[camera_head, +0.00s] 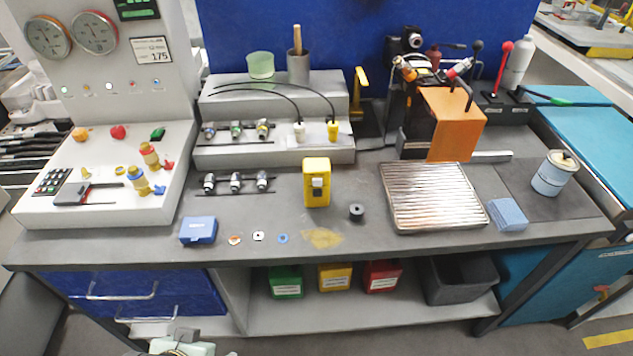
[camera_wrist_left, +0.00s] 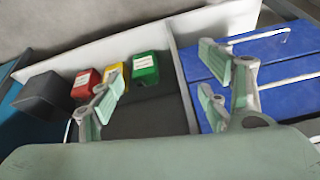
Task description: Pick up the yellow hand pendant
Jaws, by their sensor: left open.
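The yellow hand pendant (camera_head: 317,196) stands upright on the dark grey bench top near the middle in the head view, with a light grey control on its face. Nothing touches it. My left gripper (camera_wrist_left: 160,98) is open in the left wrist view, its pale green fingers spread with nothing between them. It faces the bench's lower shelf and blue drawers, and the pendant is not in that view. In the head view only a pale green part of my left arm shows at the bottom edge, below and in front of the bench. My right gripper is not in view.
A black round part (camera_head: 356,211) and a ribbed metal plate (camera_head: 432,197) lie right of the pendant. A blue box (camera_head: 198,230) and small discs lie to its front left. A grey stepped rack (camera_head: 230,155) stands behind it. Blue drawers (camera_head: 150,300) are below.

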